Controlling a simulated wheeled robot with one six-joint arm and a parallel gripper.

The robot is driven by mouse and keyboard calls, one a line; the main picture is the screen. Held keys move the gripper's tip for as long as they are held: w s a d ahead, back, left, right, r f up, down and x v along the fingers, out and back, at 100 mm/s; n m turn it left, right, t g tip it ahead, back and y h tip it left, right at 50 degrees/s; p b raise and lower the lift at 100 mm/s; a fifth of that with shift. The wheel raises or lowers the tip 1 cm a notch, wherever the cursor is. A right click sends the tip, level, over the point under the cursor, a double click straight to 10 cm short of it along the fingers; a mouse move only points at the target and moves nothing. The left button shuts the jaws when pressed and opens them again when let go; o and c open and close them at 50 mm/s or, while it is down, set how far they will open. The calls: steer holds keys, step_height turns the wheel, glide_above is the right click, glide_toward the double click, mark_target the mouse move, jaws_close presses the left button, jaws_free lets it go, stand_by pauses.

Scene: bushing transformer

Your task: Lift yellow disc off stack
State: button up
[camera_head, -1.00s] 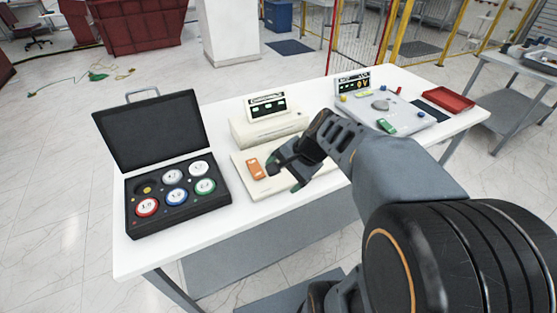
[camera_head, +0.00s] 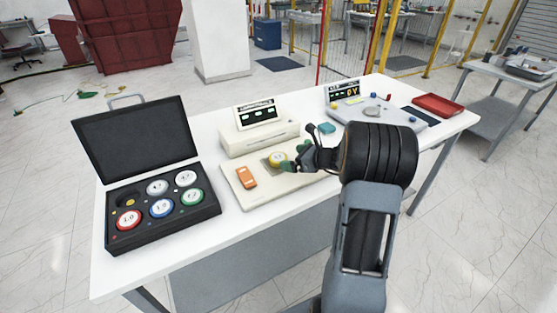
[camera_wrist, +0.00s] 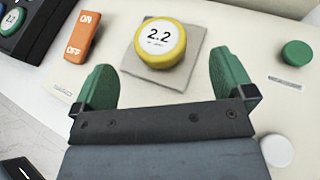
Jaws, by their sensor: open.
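The yellow disc (camera_wrist: 160,42) has a white face marked 2.2. It sits on a grey square pad (camera_wrist: 185,72) on the cream device; whether anything lies under it is hidden. In the head view the yellow disc (camera_head: 278,159) shows just left of my gripper. My gripper (camera_wrist: 165,85) has two green fingers, wide apart and empty. In the wrist view the disc lies just beyond the fingertips, roughly centred between them, not touching either. In the head view my gripper (camera_head: 290,160) is low over the device, partly hidden by my arm.
An orange ON/OFF switch (camera_wrist: 83,37) is left of the disc. A green knob (camera_wrist: 296,53) and a white knob (camera_wrist: 277,151) are right. The open black case (camera_head: 162,222) with several coloured discs stands left. A display box (camera_head: 258,136) is behind.

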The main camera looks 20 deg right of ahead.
mark_target(278, 157)
steer(key=shift+p+x, duration=0.5)
steer(key=shift+x, duration=2.8)
steer(key=shift+c, duration=0.5)
steer(key=c, duration=1)
